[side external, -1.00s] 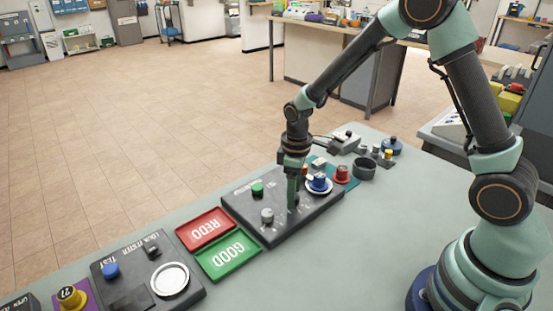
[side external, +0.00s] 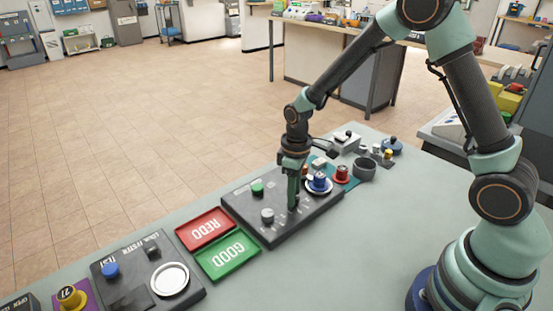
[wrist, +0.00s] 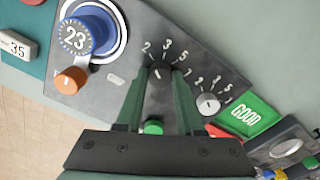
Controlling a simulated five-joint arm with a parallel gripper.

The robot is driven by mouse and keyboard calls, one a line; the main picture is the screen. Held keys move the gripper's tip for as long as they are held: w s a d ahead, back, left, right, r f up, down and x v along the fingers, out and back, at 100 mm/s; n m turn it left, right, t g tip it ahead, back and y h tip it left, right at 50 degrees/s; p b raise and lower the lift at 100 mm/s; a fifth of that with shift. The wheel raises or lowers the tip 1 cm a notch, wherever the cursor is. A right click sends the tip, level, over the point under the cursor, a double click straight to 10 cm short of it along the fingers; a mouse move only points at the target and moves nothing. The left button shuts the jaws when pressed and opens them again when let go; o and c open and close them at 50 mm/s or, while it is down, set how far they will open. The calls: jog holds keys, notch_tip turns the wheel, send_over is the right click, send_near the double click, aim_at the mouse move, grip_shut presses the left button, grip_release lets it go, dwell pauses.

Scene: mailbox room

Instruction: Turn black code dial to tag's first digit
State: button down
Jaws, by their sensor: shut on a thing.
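The black code dial (wrist: 159,73) sits on the dark panel, with the digits 2, 3, 5 and 7 around its far side in the wrist view. My gripper (wrist: 158,75) points down and is shut on the dial, one finger on each side; it also shows in the side view (side external: 293,206). A pale mark shows on the dial, but I cannot tell exactly which digit it points at. A blue lock-like piece (wrist: 88,35) with a white tag reading 23 (wrist: 75,38) stands in a white ring on the same panel. The fingers partly hide the dial.
A grey dial (wrist: 208,104) with its own digits stands beside the black one. A green button (wrist: 153,127) and an orange knob (wrist: 72,80) are close by. The red REDO tray (side external: 206,229) and green GOOD tray (side external: 229,254) lie beside the panel.

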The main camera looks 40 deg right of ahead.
jog(key=m, duration=0.6)
jog(key=shift+s+a+m, duration=0.1)
jog(key=shift+m, duration=0.2)
dwell(0.4)
jog(key=c, duration=0.5)
grip_release()
notch_tip(320, 180, up, 12)
jog(key=shift+r, duration=0.1)
